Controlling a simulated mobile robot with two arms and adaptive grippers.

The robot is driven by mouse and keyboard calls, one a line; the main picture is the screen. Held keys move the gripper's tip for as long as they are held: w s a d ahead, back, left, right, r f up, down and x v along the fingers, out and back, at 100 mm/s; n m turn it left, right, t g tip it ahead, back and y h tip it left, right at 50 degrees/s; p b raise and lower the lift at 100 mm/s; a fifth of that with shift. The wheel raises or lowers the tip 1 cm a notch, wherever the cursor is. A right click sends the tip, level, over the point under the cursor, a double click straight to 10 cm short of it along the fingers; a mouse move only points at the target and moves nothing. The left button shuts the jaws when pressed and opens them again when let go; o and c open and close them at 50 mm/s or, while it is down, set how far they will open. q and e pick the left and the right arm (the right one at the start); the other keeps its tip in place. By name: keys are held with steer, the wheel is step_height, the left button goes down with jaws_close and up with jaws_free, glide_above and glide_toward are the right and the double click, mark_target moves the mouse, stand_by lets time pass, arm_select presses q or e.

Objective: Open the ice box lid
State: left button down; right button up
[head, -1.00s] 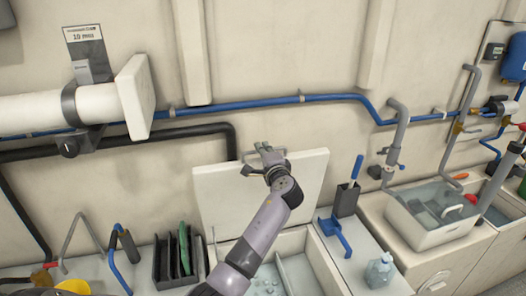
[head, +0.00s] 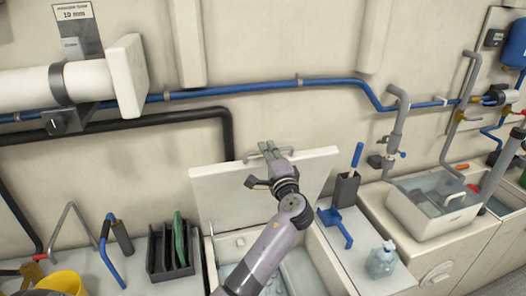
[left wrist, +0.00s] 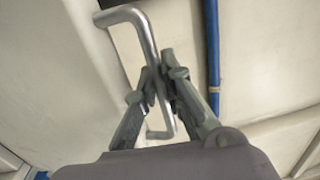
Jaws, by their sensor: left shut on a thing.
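The ice box lid (head: 218,195) is a thick cream panel. It stands raised and steep above the open ice box (head: 322,262) in the head view. A metal bar handle (left wrist: 148,38) is fixed to the lid and shows clearly in the left wrist view. My left gripper (head: 268,150) is at the lid's top edge, its fingers shut around the handle; the fingers also show closed on the bar in the left wrist view (left wrist: 162,88). My left arm hides part of the lid and of the box opening. My right gripper is not in view.
Left of the box stand a dark slotted rack (head: 170,252) and a yellow bucket (head: 62,283). On the right counter are a blue-handled brush in a grey holder (head: 346,188) and a clear bottle (head: 382,260). A blue pipe (head: 265,86) runs along the wall behind the lid.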

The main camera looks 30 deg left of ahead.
arm_select(q)
steer(key=shift+s+d+f, duration=0.2)
steer(key=shift+s+d, duration=0.15)
steer(key=shift+d, duration=0.05)
steer(key=c, duration=2)
jaws_free()
steer(key=shift+y, duration=0.3)
steer(key=v, duration=1.2)
